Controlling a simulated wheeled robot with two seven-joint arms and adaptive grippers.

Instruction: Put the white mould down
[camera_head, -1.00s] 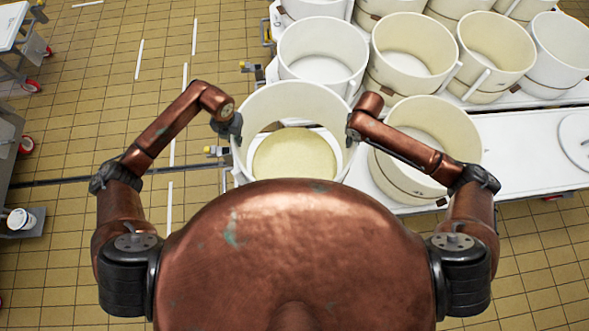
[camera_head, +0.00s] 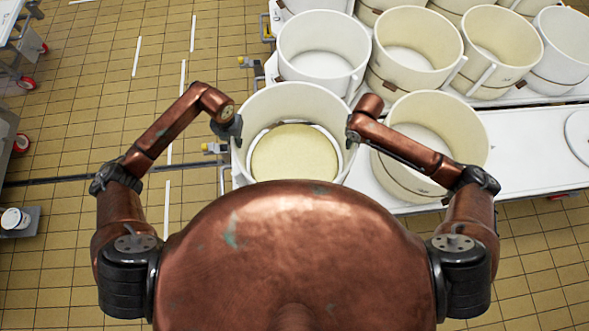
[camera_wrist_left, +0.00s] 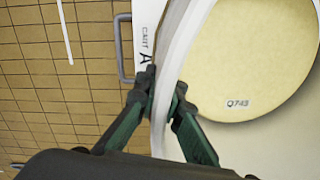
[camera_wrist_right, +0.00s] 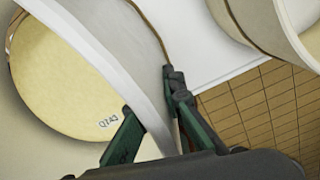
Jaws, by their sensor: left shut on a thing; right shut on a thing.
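The white mould (camera_head: 292,98) is an open round hoop that I hold upright between both grippers. A pale yellow cheese wheel (camera_head: 294,153) shows through it, inside the ring with a narrow gap around it. My left gripper (camera_head: 230,127) is shut on the mould's left rim, and the rim also shows between its fingers in the left wrist view (camera_wrist_left: 163,90). My right gripper (camera_head: 352,130) is shut on the right rim, also seen in the right wrist view (camera_wrist_right: 150,105). The mould's lower front is hidden by my body; I cannot tell whether it touches the table.
A cream mould (camera_head: 432,135) stands close on the right. Several more moulds (camera_head: 322,48) stand in rows behind. The white table (camera_head: 525,150) has bare room on the right, near a round white lid (camera_head: 580,140). Tiled floor (camera_head: 90,120) lies open on the left.

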